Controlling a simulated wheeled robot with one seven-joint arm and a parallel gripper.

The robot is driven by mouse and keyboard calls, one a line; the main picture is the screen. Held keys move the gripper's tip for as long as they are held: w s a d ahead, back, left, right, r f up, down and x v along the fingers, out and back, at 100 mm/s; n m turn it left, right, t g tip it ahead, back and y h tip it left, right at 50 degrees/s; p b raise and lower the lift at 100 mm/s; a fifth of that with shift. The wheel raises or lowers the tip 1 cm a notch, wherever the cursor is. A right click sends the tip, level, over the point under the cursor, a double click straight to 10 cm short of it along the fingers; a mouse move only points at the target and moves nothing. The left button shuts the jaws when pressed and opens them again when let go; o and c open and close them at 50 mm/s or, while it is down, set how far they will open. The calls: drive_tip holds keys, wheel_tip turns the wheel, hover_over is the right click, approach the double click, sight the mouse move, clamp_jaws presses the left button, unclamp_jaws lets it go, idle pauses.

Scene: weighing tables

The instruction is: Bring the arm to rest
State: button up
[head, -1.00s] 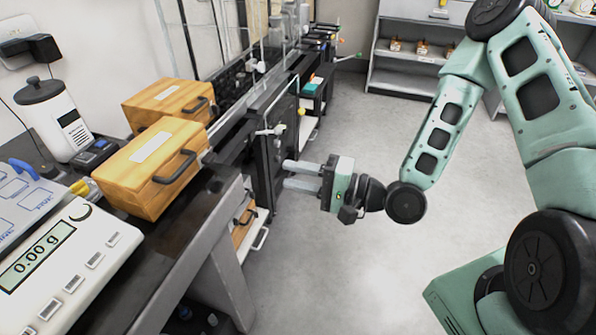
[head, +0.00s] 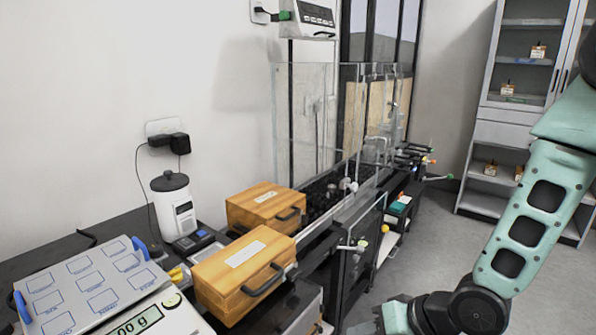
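My gripper (head: 393,318) is at the bottom edge of the head view, right of the bench. Only its upper part and the wrist show. Its fingers are mostly cut off by the frame edge, so I cannot tell whether it is open or shut. My green arm comes down to it from the right side. No held object is visible.
The dark bench on the left bears a weighing scale (head: 180,318), a tray with marked squares (head: 90,285), two wooden boxes (head: 240,285) and a white canister (head: 176,212). Glass-walled equipment (head: 305,115) stands behind. A grey cabinet (head: 500,130) is at the back right, with open floor before it.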

drive_tip(key=s+d+r+n+g+h+p, duration=0.1)
drive_tip(key=s+r+n+g+h+p, duration=0.3)
drive_tip(key=s+r, duration=1.3)
drive_tip(key=r+n+h, duration=0.1)
drive_tip(key=n+h, duration=0.1)
drive_tip(key=h, duration=0.1)
drive_tip(key=shift+r+p, duration=0.4)
drive_tip(key=shift+f, duration=0.1)
drive_tip(key=shift+c, duration=0.2)
